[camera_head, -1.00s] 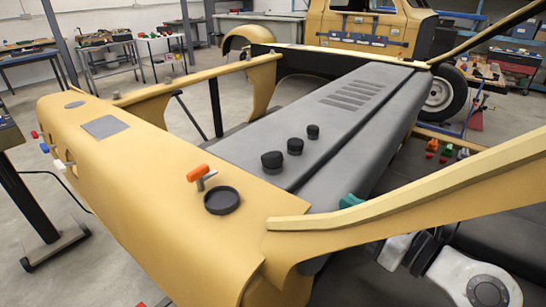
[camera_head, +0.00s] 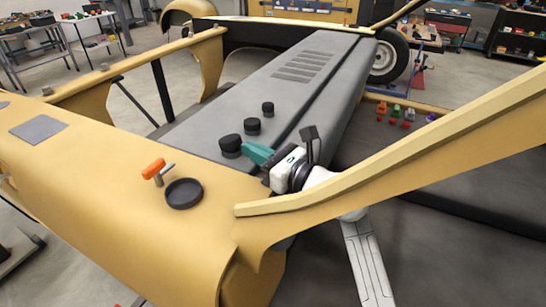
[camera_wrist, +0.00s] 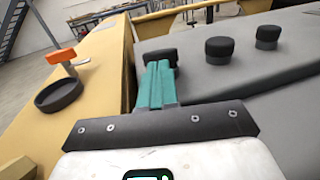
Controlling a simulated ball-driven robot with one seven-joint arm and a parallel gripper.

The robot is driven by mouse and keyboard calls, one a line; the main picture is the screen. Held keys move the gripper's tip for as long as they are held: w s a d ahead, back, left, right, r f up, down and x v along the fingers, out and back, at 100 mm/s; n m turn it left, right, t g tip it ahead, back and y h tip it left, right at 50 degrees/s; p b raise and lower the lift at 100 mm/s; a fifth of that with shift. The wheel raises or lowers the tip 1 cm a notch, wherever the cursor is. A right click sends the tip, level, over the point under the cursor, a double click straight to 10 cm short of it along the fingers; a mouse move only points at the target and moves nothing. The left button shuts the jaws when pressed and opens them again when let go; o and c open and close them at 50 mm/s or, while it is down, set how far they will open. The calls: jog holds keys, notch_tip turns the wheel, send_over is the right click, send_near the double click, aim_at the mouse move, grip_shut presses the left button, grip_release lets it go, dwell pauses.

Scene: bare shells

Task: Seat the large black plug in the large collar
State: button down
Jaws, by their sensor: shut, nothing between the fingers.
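The large black plug (camera_head: 231,146) stands upright on the grey panel, the nearest and biggest of three black plugs in a row. The round black collar (camera_head: 184,193) lies on the yellow panel in front of it, with nothing in it. My gripper (camera_head: 246,147) has teal fingers that are shut and empty, with their tips close to the right side of the large plug. In the wrist view the fingers (camera_wrist: 160,68) partly hide the large plug (camera_wrist: 166,53), and I cannot tell whether they touch it. The collar (camera_wrist: 59,96) shows at the left there.
Two smaller black plugs, one mid-sized (camera_head: 252,126) and one small (camera_head: 268,108), stand behind the large one. An orange-handled lever (camera_head: 154,169) rises beside the collar. A yellow rail (camera_head: 400,155) runs along the right, in front of my arm.

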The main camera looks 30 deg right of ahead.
jog(key=shift+x, duration=0.85)
